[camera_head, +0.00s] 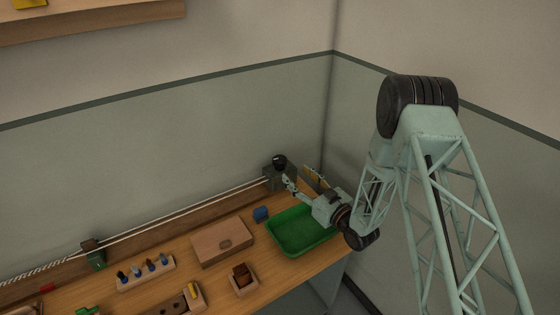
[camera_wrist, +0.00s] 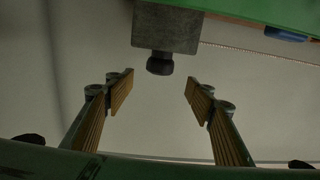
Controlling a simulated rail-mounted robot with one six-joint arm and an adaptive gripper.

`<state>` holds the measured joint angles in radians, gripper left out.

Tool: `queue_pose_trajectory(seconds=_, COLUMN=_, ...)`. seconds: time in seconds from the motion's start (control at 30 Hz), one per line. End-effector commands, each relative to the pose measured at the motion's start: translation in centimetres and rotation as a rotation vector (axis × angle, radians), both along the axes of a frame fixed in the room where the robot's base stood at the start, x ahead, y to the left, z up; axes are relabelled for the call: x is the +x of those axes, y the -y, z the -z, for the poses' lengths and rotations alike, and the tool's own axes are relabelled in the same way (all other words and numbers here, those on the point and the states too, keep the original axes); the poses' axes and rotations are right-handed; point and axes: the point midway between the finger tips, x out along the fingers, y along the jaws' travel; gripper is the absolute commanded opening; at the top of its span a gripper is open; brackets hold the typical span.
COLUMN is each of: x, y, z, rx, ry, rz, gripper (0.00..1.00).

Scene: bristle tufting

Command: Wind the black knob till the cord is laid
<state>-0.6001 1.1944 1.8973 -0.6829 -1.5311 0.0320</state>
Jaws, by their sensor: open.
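The black knob (camera_head: 280,160) sits on top of a dark grey block (camera_head: 276,180) at the far right end of the bench. In the wrist view the knob (camera_wrist: 160,66) sticks out from the grey block (camera_wrist: 167,30), ahead of the fingertips and roughly centred between them.
A green tray (camera_head: 302,252) lies below my gripper. A small blue block (camera_head: 261,214), a wooden box (camera_head: 222,242), a rack of several pegs (camera_head: 146,274) and a small wooden holder (camera_head: 242,288) stand on the bench. Walls rise behind and to the right.

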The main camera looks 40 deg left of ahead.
Motion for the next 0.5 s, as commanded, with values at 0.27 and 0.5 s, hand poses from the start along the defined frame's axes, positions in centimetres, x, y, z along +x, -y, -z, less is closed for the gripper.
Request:
queue_pose_trajectory(seconds=0.27, x=0.9, y=-3.2, z=-0.1, rx=0.001, ry=0.002, rz=-0.002, gripper=0.49)
queue_pose_trajectory(seconds=0.5, x=1.8, y=-6.3, z=-0.1, rx=0.002, ry=0.003, rz=-0.001, gripper=0.49)
